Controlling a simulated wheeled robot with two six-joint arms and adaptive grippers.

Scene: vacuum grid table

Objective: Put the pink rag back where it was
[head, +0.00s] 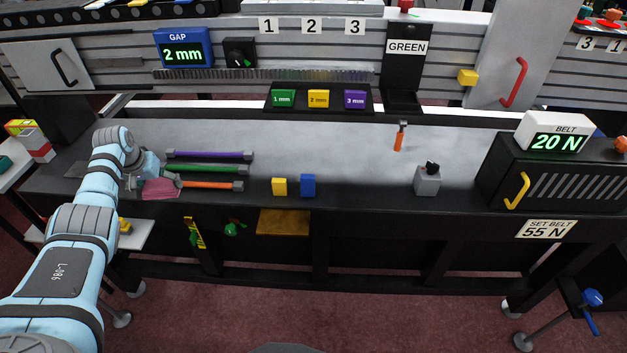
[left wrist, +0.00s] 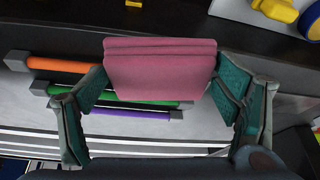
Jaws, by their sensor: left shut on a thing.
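The pink rag (head: 160,189) is at the left end of the grey table, at its front edge. In the left wrist view the folded rag (left wrist: 160,72) lies between the two teal fingers. My left gripper (head: 166,177) is shut on it. Part of the rag is hidden by the gripper in the head view. I cannot tell whether the rag touches the table. My right gripper is in neither view.
Rods with purple (head: 208,154), green (head: 212,169) and orange (head: 208,185) shafts lie just right of the gripper. Yellow (head: 279,187) and blue (head: 308,186) blocks stand further right. The table's middle (head: 345,150) is clear. A white shelf (head: 134,239) is below left.

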